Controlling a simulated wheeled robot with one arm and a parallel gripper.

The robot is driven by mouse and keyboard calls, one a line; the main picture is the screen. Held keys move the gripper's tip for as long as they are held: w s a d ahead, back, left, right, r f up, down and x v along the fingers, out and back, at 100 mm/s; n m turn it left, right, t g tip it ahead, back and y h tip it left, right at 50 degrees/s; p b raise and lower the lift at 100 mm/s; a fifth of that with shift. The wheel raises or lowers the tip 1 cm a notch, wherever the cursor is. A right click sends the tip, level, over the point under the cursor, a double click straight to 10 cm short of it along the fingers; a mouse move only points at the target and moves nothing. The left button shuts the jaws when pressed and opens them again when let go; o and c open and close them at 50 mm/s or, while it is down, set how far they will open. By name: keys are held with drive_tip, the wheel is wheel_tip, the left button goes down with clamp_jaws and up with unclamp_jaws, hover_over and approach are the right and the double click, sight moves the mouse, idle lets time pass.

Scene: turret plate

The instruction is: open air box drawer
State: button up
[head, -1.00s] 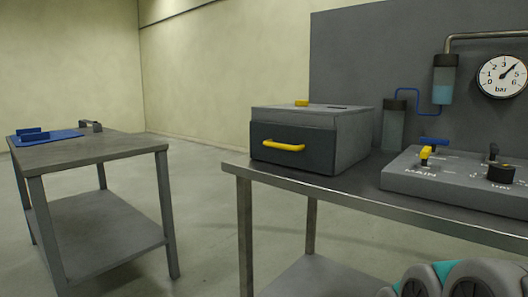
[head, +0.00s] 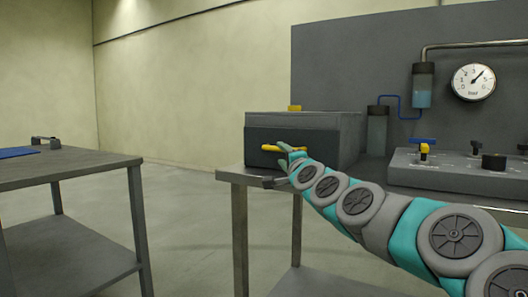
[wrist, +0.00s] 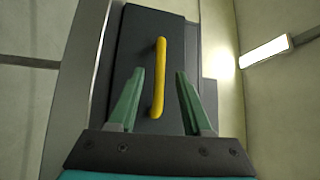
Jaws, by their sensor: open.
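The air box (head: 345,138) is a grey box on the metal bench with a dark drawer front (head: 262,136) and a yellow bar handle (head: 272,148). The drawer looks shut. In the wrist view the yellow handle (wrist: 160,78) stands off the dark drawer front (wrist: 128,60) and appears between the two green fingers. My gripper (head: 286,150) is at the right part of the handle in the head view. In the wrist view my gripper (wrist: 158,88) is open, with a gap between each finger and the handle.
The bench's front edge (head: 232,176) runs below the box. A control panel (head: 455,172) with a yellow and blue valve, a gauge (head: 473,82) and a blue hose stand to the right. A separate table (head: 70,166) stands at the left, with open floor between.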

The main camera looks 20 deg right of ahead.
sight(277, 150)
drive_tip(key=shift+w+d+r, duration=0.1)
drive_tip(key=shift+w+r, duration=0.05)
drive_tip(key=shift+w, duration=0.95)
drive_tip(key=shift+w+d+r, duration=0.1)
drive_tip(key=shift+w+d, duration=0.05)
drive_tip(key=shift+w, duration=0.9)
drive_tip(key=shift+w+d+r, duration=0.1)
drive_tip(key=shift+w+r, duration=0.05)
drive_tip(key=shift+w, duration=0.95)
clamp_jaws()
